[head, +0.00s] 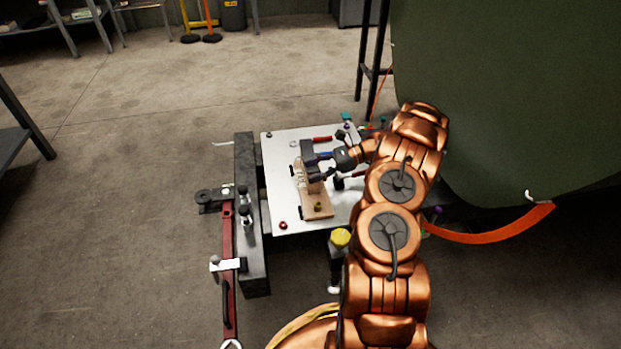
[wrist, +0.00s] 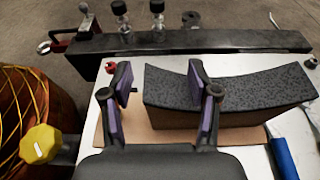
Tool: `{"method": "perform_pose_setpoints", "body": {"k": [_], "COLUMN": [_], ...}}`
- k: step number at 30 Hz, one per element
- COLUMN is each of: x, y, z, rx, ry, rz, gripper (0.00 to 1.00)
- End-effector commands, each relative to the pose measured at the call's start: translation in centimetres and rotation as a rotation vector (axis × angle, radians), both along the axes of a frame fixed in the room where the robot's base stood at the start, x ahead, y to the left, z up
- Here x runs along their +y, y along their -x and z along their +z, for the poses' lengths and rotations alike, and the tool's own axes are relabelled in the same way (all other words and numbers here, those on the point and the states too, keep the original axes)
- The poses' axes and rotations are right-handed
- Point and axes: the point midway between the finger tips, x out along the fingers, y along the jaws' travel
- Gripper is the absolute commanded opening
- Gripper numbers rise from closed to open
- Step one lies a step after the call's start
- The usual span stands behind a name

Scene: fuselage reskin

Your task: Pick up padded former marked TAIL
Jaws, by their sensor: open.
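A dark speckled padded former (wrist: 255,88) with a curved top stands on a light wooden base (wrist: 140,132) in the wrist view. No TAIL marking is legible on it. My gripper (wrist: 160,92) is open, with purple pads on its two fingers. The left finger is beyond the former's left end, and the right finger overlaps the former in the picture. I cannot tell whether either finger touches it. In the head view my gripper (head: 318,168) is over the white plate, and the former is small and partly hidden there.
The white plate (head: 282,185) also holds a red-handled tool (head: 322,139). A black rail (head: 252,250) runs along its left side. A yellow-capped item (head: 340,237) stands at its near edge. A large green panel (head: 500,90) is at right. Open floor lies left.

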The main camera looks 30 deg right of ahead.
Motion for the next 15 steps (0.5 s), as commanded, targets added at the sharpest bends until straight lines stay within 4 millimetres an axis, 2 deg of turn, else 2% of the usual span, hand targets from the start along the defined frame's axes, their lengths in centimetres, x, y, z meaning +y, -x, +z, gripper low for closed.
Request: {"method": "perform_pose_setpoints", "body": {"k": [2, 15], "x": [-0.01, -0.01], "y": [0.01, 0.02], "z": [0.02, 0.01], "rx": [0.000, 0.000], "ry": [0.000, 0.000], "rz": [0.000, 0.000], "gripper": [0.60, 0.14]}}
